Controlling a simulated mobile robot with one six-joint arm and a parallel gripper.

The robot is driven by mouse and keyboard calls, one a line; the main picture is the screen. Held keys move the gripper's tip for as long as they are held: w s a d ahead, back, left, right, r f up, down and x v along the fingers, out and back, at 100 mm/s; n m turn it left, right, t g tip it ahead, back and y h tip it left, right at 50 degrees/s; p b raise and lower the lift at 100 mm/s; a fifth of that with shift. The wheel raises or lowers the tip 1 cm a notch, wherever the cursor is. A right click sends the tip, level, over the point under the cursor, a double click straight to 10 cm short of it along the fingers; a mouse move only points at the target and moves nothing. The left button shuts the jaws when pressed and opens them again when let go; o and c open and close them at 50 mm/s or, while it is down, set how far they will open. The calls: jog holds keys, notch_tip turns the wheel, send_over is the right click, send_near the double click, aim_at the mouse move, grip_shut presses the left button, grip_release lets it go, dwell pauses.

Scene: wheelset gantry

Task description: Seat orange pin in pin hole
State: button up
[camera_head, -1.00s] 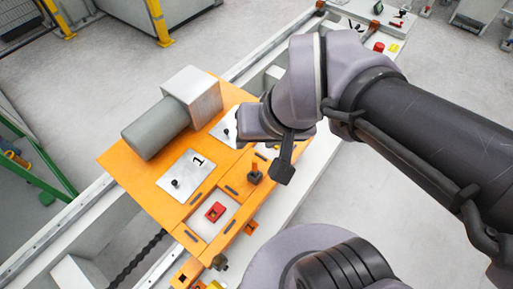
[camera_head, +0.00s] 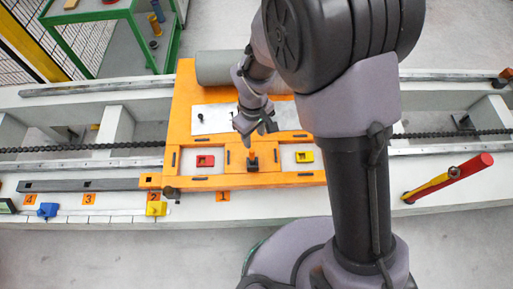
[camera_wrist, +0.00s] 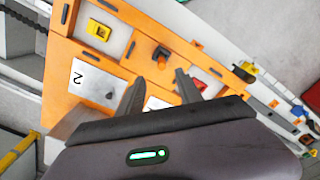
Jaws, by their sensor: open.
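The orange pin (camera_head: 252,154) stands upright in a dark square base at the front middle of the orange plate (camera_head: 183,110). My gripper (camera_head: 258,130) is open and empty, pointing down just above and behind the pin in the head view. In the wrist view the pin (camera_wrist: 160,51) lies ahead of the two spread fingers (camera_wrist: 158,78), apart from them. I cannot single out the pin hole with certainty.
Red (camera_head: 205,161) and yellow (camera_head: 304,157) blocks sit in pale recesses beside the pin. A grey cylinder (camera_head: 215,66) lies at the back of the plate. A blue piece (camera_head: 47,210) and numbered tiles lie along the front ledge.

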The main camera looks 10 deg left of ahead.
aim_at(252, 150)
notch_tip(252, 150, down, 6)
jog(key=shift+f+b, duration=0.1)
jog(key=shift+b, duration=0.75)
jog(key=f+b, duration=0.1)
jog(key=f, duration=0.2)
jog(key=a+f+b, duration=0.1)
jog(key=f, duration=0.1)
jog(key=shift+w+f+b, duration=0.15)
jog(key=shift+f+b, duration=0.1)
jog(key=shift+b, duration=0.1)
jog(key=shift+d+r, duration=0.1)
jog(key=shift+r, duration=0.05)
jog(key=shift+c, duration=0.2)
grip_shut()
